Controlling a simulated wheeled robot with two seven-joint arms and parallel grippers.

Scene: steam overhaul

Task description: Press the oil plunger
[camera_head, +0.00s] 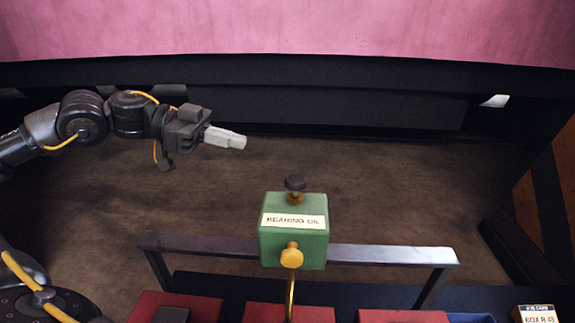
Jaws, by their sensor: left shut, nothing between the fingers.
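A green box (308,241) labelled "BEARING OIL" sits at the middle of a grey metal rail. The oil plunger, a dark round knob (295,183) on a short brass stem, stands upright on top of it. A brass knob and pipe (291,257) are on its front, the pipe running down. My left gripper (241,142) comes in from the left, shut and empty, its pale fingers pointing right. In the picture it is above and left of the plunger, apart from it. My right gripper is not in view.
The grey rail (390,254) runs across on legs. Red blocks (402,317) line the bottom edge, with a small labelled box (537,314) at the lower right. A dark beam (300,100) and a pink surface (300,28) span the back. Brown floor (420,185) lies clear right of the plunger.

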